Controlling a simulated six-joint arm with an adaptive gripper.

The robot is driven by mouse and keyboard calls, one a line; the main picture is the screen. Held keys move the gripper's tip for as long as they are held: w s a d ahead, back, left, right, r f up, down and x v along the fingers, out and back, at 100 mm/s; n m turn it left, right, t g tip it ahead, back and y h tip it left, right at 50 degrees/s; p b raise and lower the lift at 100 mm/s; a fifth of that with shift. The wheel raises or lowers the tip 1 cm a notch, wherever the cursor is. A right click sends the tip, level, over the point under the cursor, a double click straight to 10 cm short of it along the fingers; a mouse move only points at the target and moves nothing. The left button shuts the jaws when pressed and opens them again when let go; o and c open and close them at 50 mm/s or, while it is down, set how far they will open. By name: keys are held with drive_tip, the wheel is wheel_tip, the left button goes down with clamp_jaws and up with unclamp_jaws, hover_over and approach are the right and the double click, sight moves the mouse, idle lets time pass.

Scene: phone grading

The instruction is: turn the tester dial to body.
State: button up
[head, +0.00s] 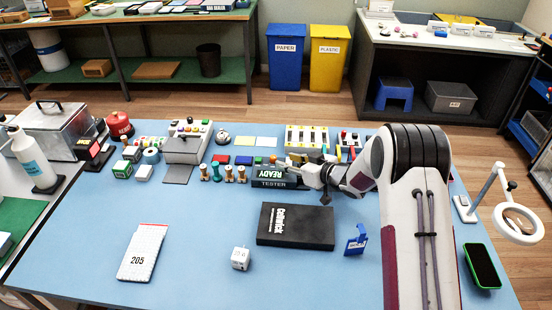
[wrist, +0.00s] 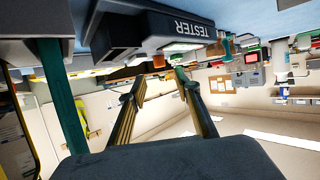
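The tester (head: 273,183) is a dark box with a lit READY screen, at the back middle of the blue table in the head view. In the wrist view the tester (wrist: 180,28) shows upside down along the top, with its name label readable. My gripper (head: 318,172) is at the right end of the tester in the head view. In the wrist view the fingers of my gripper (wrist: 160,77) stand apart with nothing seen between them, so it is open. I cannot make out the dial or its setting; it may be behind the gripper.
A black box (head: 295,226) lies in front of the tester, with a blue stand (head: 356,241) to its right. Stamps (head: 216,172) stand left of the tester, and trays (head: 306,137) behind it. A phone (head: 482,266) lies at the right.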

sight(275, 158)
drive_tip(key=shift+x, duration=3.55)
clamp_jaws()
